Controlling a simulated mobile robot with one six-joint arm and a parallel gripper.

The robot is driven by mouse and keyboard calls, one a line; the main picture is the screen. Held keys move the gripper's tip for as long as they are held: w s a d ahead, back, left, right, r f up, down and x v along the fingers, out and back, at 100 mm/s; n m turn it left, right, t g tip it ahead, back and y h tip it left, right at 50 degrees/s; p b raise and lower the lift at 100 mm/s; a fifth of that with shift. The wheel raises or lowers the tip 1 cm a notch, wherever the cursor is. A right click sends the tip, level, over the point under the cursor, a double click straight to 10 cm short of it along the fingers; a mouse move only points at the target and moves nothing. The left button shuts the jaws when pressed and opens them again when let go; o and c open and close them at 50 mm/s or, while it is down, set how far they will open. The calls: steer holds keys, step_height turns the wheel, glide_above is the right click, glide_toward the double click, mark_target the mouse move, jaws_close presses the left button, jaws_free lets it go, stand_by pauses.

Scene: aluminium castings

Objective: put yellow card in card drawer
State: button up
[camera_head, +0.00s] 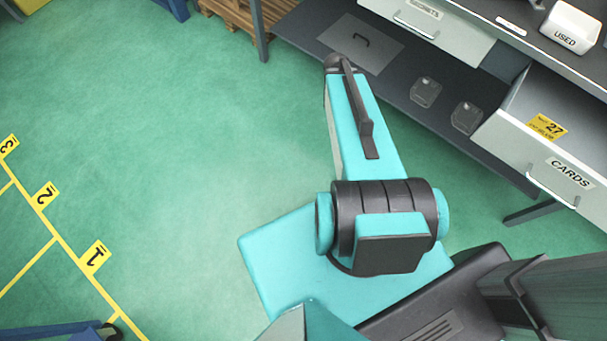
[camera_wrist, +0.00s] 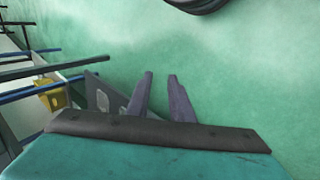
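A yellow card (camera_head: 547,126) printed with a black 27 lies in the pulled-out card drawer (camera_head: 524,150). It seems to rest flat on the drawer's bottom, just behind the front panel labelled CARDS. My gripper (camera_wrist: 160,76) shows in the wrist view with its two dark fingers apart and green floor visible between them. It looks empty. My gripper cannot be made out in the head view, where only my arm shows, well to the left of the drawer.
A closed drawer (camera_head: 447,32) sits left of the card drawer under the bench top. A white USED bin (camera_head: 570,27) stands on the bench. Two dark objects (camera_head: 426,91) (camera_head: 466,117) lie on the lower shelf. A wooden pallet (camera_head: 237,12) is at the back.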

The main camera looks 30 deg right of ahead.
steer(key=s+a+f+n+y, duration=0.1)
steer(key=s+a+f+n, duration=0.2)
steer(key=a, duration=0.6)
steer(key=s+a+f+n+y, duration=0.1)
steer(key=s+a+f+n, duration=0.1)
steer(key=a+f+n, duration=0.3)
steer(key=s+a+f+n+y, duration=0.1)
steer(key=s+a+f+n, duration=0.2)
steer(key=a+f, duration=0.4)
steer(key=a, duration=0.6)
steer(key=shift+s+a+f+n+y, duration=0.2)
steer(key=shift+s+a+n+y, duration=0.1)
steer(key=shift+s+n, duration=0.1)
step_height(320, 180, up, 2)
steer(key=shift+w+r+p, duration=0.1)
steer(key=shift+r+p, duration=0.05)
steer(key=shift+p, duration=1)
steer(key=shift+d, duration=0.2)
